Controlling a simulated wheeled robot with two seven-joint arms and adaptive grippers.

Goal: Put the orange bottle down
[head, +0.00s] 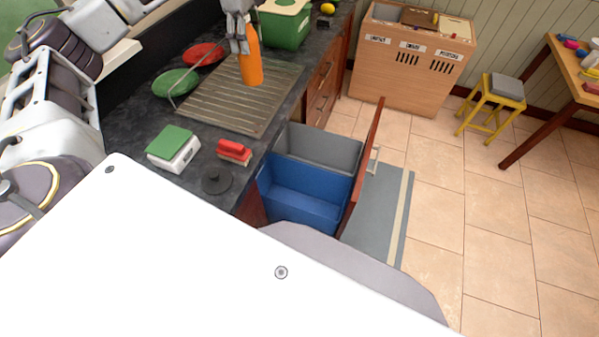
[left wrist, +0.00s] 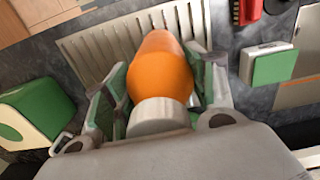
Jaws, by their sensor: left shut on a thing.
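The orange bottle (head: 250,66) is upright over the ribbed drainboard (head: 228,112) on the dark counter. My left gripper (head: 240,42) is shut on the bottle from above, around its upper part. In the left wrist view the orange bottle (left wrist: 160,68) lies between the two fingers of my left gripper (left wrist: 160,90), with its pale cap nearest the camera. I cannot tell whether the bottle's base touches the drainboard. My right gripper is not in view.
Red (head: 203,54) and green (head: 175,82) plates stand left of the drainboard. A green box (head: 284,24) is behind it. A scale (head: 174,148), red brush (head: 234,151) and black lid (head: 216,180) lie in front. An open drawer holds grey (head: 322,150) and blue (head: 300,198) bins.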

